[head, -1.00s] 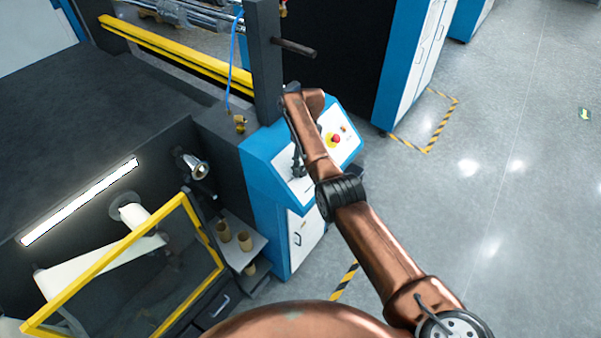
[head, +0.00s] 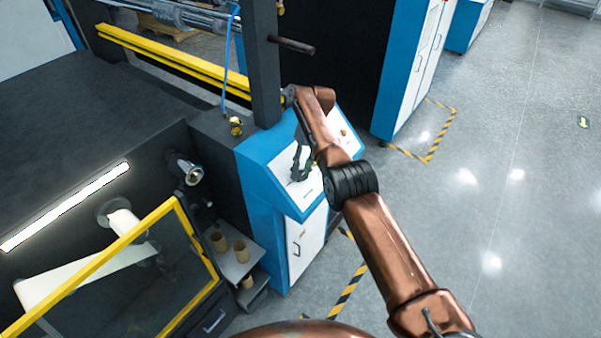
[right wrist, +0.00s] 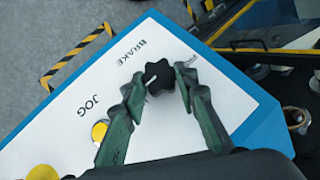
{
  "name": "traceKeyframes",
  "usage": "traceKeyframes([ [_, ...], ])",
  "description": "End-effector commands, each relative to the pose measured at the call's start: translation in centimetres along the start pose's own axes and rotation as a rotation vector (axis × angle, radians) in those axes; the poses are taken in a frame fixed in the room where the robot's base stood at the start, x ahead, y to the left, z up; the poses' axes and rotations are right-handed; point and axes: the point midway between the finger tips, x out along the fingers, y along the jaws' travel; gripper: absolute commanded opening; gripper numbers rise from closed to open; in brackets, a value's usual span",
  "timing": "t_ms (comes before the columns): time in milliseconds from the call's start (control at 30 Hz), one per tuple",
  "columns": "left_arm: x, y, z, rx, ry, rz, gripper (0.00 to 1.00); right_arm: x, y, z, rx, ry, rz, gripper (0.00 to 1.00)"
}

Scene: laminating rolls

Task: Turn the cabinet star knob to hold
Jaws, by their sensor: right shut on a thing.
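The black star knob (right wrist: 158,77) sits on the white sloped panel of the blue cabinet in the right wrist view. It has a short white pointer mark on its left side. My right gripper (right wrist: 161,79) is around the knob, one dark green finger on each side, shut on it. In the head view my right gripper (head: 301,168) points down at the cabinet panel (head: 278,170), and the knob cannot be made out there. My left gripper is not in view.
BRAKE and JOG are printed on the panel; another label right of the knob is partly hidden by a finger. Yellow buttons (right wrist: 99,131) lie to the lower left. A dark post (head: 264,70) stands close behind the arm. Open floor (head: 500,200) lies to the right.

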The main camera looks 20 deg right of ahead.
Motion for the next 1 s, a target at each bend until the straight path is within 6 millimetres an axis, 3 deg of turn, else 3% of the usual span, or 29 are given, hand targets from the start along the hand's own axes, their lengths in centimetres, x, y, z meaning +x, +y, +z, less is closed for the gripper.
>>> traceKeyframes([
  [167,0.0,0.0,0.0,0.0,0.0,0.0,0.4,0.7,0.0,0.3,0.003,-0.016,-0.006,0.03],
  [200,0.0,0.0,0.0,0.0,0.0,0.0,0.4,0.7,0.0,0.3,0.002,-0.017,-0.006,0.29],
  [433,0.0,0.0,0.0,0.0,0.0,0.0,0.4,0.4,0.0,0.2,0.001,-0.009,-0.003,0.45],
  [767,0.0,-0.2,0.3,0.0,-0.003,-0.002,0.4,-0.1,-0.1,0.1,0.0,-0.004,-0.002,0.45],
  [1000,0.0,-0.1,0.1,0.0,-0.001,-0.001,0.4,-3.4,-1.4,0.5,-0.002,0.0,-0.001,0.45],
])
